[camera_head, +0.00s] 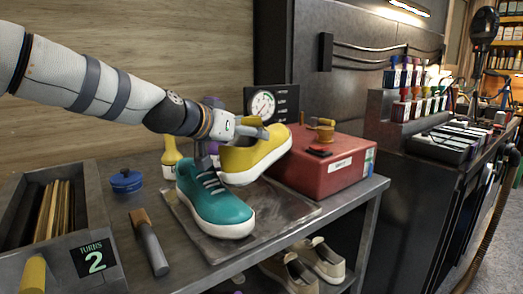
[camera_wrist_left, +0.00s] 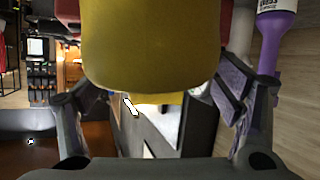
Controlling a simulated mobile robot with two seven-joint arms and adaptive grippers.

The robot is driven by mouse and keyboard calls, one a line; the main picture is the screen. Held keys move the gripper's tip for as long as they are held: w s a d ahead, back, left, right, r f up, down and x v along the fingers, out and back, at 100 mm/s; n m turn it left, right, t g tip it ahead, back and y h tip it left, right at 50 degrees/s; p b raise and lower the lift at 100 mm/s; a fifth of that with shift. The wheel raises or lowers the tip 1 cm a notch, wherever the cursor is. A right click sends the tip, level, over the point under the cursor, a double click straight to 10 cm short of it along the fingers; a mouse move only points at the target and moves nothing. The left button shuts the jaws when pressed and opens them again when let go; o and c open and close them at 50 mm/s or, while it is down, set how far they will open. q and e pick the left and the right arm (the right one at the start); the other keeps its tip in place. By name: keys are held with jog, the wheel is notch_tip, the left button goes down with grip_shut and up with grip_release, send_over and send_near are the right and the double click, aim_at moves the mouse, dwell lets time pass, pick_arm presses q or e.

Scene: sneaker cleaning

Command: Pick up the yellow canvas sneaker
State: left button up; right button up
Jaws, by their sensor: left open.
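The yellow canvas sneaker (camera_head: 262,155), with a white sole, sits tilted at the back of the metal tray, behind and right of the teal sneaker (camera_head: 212,205). I cannot tell whether it rests on something or is clear of it. My left gripper (camera_head: 250,128) is at the top of the yellow sneaker. In the left wrist view, the yellow sneaker (camera_wrist_left: 155,50) fills the upper middle, between the spread fingers of my left gripper (camera_wrist_left: 158,100). The jaws are open; contact with the sneaker is unclear. My right gripper is out of view.
The metal tray (camera_head: 295,213) lies on the bench. A red box (camera_head: 325,175) stands right of it. A brush (camera_head: 149,245), blue tin (camera_head: 126,181) and yellow bottle (camera_head: 170,158) are left. A purple bottle (camera_wrist_left: 280,40) is close in the wrist view. Beige shoes (camera_head: 322,260) sit below.

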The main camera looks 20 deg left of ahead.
pick_arm(q)
jog(key=x, duration=0.4)
jog(key=shift+w+d+r+b, duration=0.2)
jog(key=shift+d+b, duration=0.1)
jog(key=shift+w, duration=0.15)
jog(key=shift+r, duration=0.2)
jog(key=shift+c, duration=0.9)
jog(key=c, duration=1.6)
